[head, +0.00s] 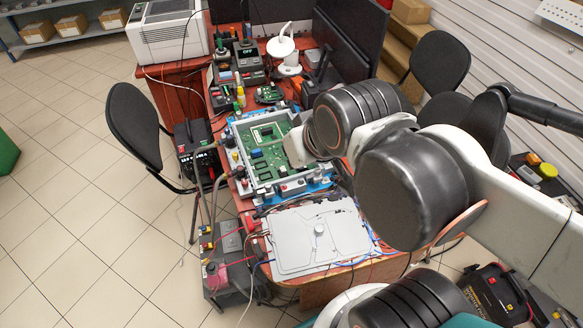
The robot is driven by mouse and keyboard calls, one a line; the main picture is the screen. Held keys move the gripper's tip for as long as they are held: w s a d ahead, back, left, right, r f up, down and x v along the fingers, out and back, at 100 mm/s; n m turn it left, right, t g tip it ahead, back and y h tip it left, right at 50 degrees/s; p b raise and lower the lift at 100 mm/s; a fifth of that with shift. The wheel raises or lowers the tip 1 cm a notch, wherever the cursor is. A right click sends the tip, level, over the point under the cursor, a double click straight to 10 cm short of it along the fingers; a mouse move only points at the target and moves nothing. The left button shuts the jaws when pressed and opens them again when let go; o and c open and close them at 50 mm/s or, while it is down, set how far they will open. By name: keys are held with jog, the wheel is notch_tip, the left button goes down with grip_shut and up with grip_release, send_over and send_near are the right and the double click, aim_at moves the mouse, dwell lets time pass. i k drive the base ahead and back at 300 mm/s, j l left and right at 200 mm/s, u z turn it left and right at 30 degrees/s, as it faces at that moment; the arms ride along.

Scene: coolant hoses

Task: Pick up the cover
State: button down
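The cover looks to be the flat light-grey panel (291,252) with thin dark lines and a small round white knob (319,229) near its middle. It lies flat at the near end of the reddish table in the head view. My arm's dark joints and white links fill the right side and pass in front of the table, close to the panel's right side in the picture. My gripper's fingers do not show, so I cannot see where they are relative to the panel.
An open grey case with a green circuit board (268,158) sits just beyond the panel. Hoses and cables run along the table's left edge to a grey box (225,254). Chairs stand at left (135,125) and right (440,66).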

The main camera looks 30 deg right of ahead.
aim_at(293, 254)
jog(key=z, duration=0.5)
jog(key=k+j+z, duration=0.15)
jog(key=j+z, duration=0.2)
jog(key=k+j+z, duration=0.2)
jog(key=j+z, duration=0.15)
jog(key=k+j+z, duration=0.2)
jog(key=z, duration=0.2)
jog(key=k+j, duration=0.35)
jog(key=j, duration=0.1)
